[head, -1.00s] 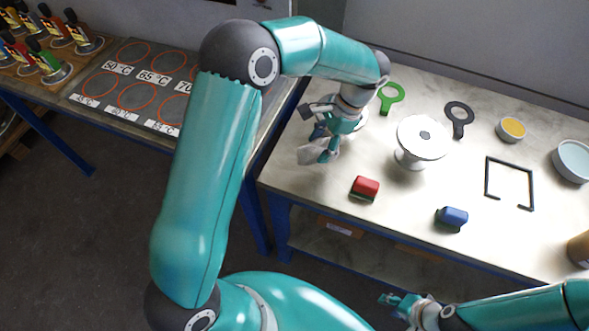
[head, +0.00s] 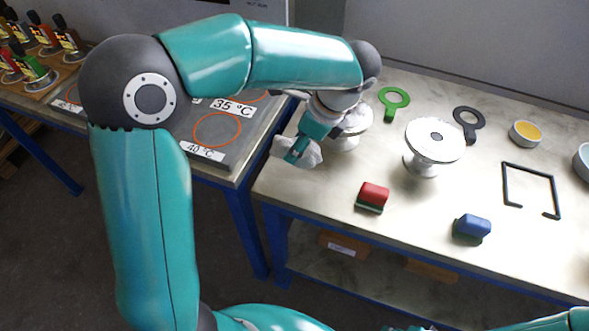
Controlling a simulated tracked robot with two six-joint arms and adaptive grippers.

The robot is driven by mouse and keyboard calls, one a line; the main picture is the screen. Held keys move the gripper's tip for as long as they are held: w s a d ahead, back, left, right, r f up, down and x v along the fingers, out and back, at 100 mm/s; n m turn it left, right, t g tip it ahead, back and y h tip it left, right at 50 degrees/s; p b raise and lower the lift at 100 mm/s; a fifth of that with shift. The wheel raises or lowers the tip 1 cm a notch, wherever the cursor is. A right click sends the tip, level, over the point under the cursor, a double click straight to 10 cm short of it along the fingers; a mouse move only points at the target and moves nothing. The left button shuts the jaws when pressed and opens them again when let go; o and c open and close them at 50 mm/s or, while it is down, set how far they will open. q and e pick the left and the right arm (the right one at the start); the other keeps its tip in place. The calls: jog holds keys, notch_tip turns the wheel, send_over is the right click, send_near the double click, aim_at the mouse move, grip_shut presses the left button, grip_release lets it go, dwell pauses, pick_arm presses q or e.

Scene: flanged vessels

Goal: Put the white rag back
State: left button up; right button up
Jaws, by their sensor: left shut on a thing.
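The white rag (head: 309,155) is a crumpled white cloth at the left end of the light worktable. My left gripper (head: 298,150) is shut on the rag, near the table's left edge. I cannot tell whether the rag touches the tabletop. A white flanged vessel (head: 350,127) stands just behind my left gripper and is partly hidden by it. A second white flanged vessel (head: 434,141) stands upright further right. Of my right arm only a teal piece shows at the bottom right, and its gripper is not clearly visible.
A red block (head: 373,194) and a blue block (head: 472,227) lie near the table's front. Green (head: 391,101) and black (head: 467,121) ring-shaped tools, a yellow-filled bowl (head: 525,133) and a black open frame (head: 531,188) lie behind and right. A heating plate (head: 215,145) with orange circles is left.

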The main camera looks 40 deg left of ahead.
aim_at(315, 151)
pick_arm(q)
notch_tip(315, 151, down, 9)
jog(key=shift+f, duration=0.15)
dwell(0.4)
jog(key=o, duration=1.1)
jog(key=v, duration=1.2)
